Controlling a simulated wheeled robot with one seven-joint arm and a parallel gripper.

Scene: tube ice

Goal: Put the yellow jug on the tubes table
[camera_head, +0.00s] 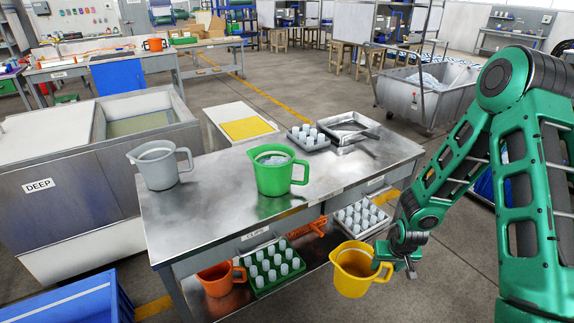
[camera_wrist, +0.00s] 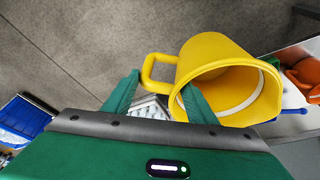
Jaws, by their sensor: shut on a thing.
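The yellow jug (camera_head: 352,272) hangs in the air beside the front right of a steel table (camera_head: 215,205), below the level of its top. My gripper (camera_head: 398,266) is at the jug's handle, on its right side. In the wrist view my gripper's green fingers (camera_wrist: 162,82) are on either side of the yellow handle, and the jug (camera_wrist: 212,52) shows with its open mouth towards the camera. My gripper is shut on the jug's handle. I cannot tell for sure which table is the tubes table; the steel table carries a tray of white tubes (camera_head: 308,137).
An orange jug (camera_head: 218,279) and more tube trays (camera_head: 272,266) sit on the lower shelf. A grey cart (camera_head: 415,98) stands behind.

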